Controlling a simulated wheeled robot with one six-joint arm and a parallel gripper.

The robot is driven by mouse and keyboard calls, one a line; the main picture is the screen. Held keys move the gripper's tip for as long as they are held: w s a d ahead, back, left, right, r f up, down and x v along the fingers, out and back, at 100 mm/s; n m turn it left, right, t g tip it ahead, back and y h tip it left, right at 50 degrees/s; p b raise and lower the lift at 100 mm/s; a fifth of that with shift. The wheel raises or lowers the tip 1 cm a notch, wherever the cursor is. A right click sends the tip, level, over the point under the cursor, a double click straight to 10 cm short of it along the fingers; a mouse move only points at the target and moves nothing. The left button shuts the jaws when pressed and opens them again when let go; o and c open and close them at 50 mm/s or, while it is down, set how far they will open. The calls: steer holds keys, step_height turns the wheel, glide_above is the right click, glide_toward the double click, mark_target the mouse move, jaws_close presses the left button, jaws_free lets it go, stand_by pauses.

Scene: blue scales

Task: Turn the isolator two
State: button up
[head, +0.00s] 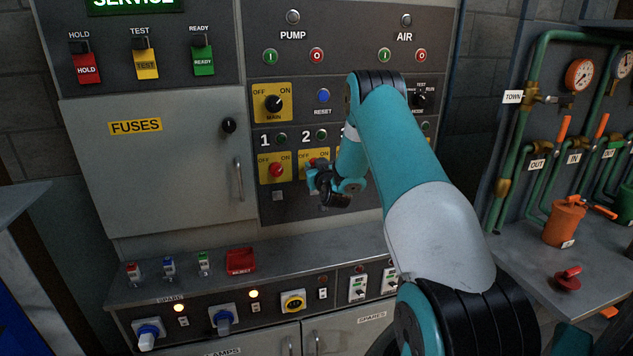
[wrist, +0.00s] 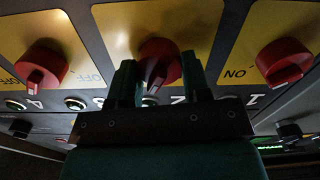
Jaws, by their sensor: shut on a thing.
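Isolator two is a red rotary knob on a yellow OFF/ON plate (head: 304,158), under the number 2 on the grey panel. In the head view my gripper (head: 325,185) covers most of the knob. The wrist view, which shows the panel upside down, has the red knob (wrist: 158,52) in the middle. My gripper (wrist: 158,78) has one dark finger on each side of its handle and is shut on it. The handle points down and slightly left in that view. I cannot tell its exact setting.
Isolator one's red knob (head: 276,170) is just left, and shows at the right in the wrist view (wrist: 283,62). Another red knob (wrist: 42,64) is on the other side. A grey ledge (head: 310,245) juts out below. My arm hides the panel's right part.

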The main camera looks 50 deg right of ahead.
steer(key=n+b, duration=0.2)
steer(key=b, duration=0.2)
steer(key=f+n+b, duration=0.1)
steer(key=n+b, duration=0.1)
steer(key=b, duration=0.2)
steer(key=shift+w+a+n+b, duration=0.1)
steer(key=shift+a+n+b, duration=0.05)
steer(key=shift+n+b, duration=0.2)
steer(key=n+b, duration=0.3)
steer(key=b, duration=0.3)
steer(key=shift+n, duration=0.35)
steer(key=n+b, duration=0.3)
steer(key=b, duration=0.2)
steer(key=shift+r, duration=0.15)
steer(key=n+b, duration=0.2)
steer(key=shift+a+r+n, duration=0.1)
steer(key=shift+r+n, duration=0.1)
steer(key=shift+n, duration=0.1)
steer(key=shift+b, duration=0.35)
steer(key=o, duration=0.9)
